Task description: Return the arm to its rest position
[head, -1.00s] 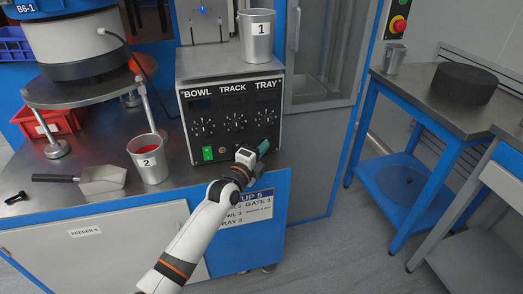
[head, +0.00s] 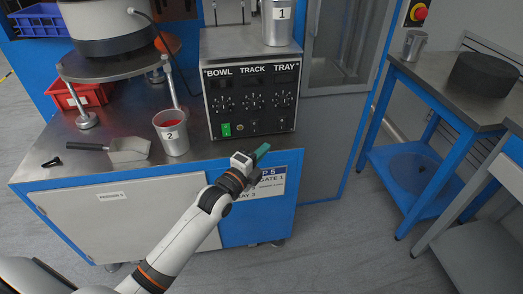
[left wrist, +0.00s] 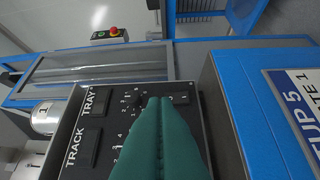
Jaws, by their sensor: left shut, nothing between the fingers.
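My left gripper (head: 262,152) reaches in from the lower left of the head view, its arm stretched up toward the bench front. Its green fingers are shut and hold nothing; they also show large in the left wrist view (left wrist: 158,135). In the head view the gripper is in front of the bench's front edge, below the control box (head: 252,90) marked BOWL, TRACK and TRAY. In the left wrist view the fingertips overlap the box's TRAY dial; I cannot tell the gap. My right gripper is not in view.
Cup 2 (head: 172,139), with red contents, and a scoop (head: 128,149) stand left of the box. Cup 1 (head: 277,22) stands on the box. A blue-framed table (head: 440,98) with a dark disc (head: 484,73) is at right. The floor (head: 340,240) between is clear.

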